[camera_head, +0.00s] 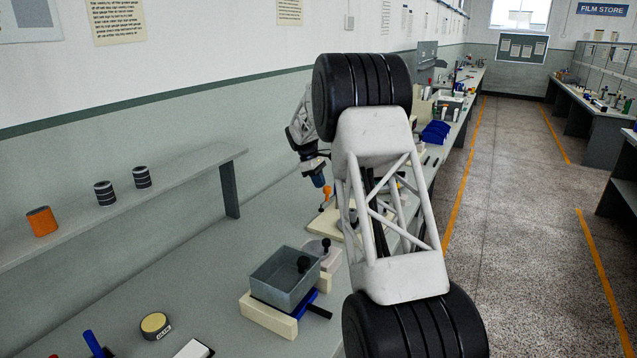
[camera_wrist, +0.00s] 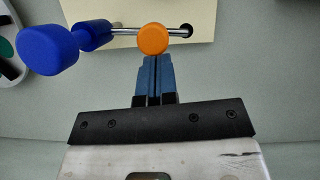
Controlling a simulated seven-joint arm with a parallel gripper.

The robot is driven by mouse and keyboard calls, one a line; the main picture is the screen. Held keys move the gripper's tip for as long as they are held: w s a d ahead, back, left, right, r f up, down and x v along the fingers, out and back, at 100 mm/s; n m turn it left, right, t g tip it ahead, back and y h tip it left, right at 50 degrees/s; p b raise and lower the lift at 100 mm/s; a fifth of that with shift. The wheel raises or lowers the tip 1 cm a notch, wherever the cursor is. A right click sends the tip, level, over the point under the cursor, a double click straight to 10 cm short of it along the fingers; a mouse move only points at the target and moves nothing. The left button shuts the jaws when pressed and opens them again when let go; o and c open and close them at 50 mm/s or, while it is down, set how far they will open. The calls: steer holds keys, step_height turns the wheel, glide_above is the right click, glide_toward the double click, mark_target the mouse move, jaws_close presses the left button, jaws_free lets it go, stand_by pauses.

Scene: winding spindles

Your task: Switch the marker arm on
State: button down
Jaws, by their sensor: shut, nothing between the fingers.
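In the wrist view a thin metal rod (camera_wrist: 125,31) lies over a cream base plate (camera_wrist: 205,12). It carries an orange round knob (camera_wrist: 152,38) and has a blue cylinder (camera_wrist: 92,34) and a larger blue rounded end (camera_wrist: 48,50) at its left. A dark round spot (camera_wrist: 187,30) is at its right end. I cannot tell for sure which part is the marker arm. My gripper (camera_wrist: 153,62) is shut and empty, its blue fingertips right at the orange knob; touching or just apart is unclear. In the head view my gripper (camera_head: 319,183) is just above the small orange part (camera_head: 326,193).
A grey open box (camera_head: 270,288) on cream blocks (camera_head: 262,314) stands nearer on the bench. A round yellow-topped tin (camera_head: 155,322) lies left of it. A wall shelf (camera_head: 185,167) with an orange spool (camera_head: 42,221) runs along the left. My arm hides part of the bench.

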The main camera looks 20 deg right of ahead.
steer(key=shift+s, duration=0.1)
steer(key=shift+s+d+n+t+h, duration=0.15)
steer(key=shift+s+d+n+t, duration=0.1)
steer(key=shift+s+n, duration=0.3)
steer(key=shift+s+d+n+t+h, duration=0.15)
steer(key=shift+s+d+n, duration=0.15)
steer(key=shift+n, duration=0.45)
steer(key=shift+s+d+n+t, duration=0.45)
steer(key=shift+s+d+n, duration=0.4)
steer(key=shift+n, duration=0.4)
steer(key=shift+s+d+n+t, duration=0.45)
steer(key=shift+s+d+n, duration=0.35)
steer(key=shift+n, duration=0.45)
steer(key=shift+w+d, duration=0.1)
steer(key=shift+d, duration=0.05)
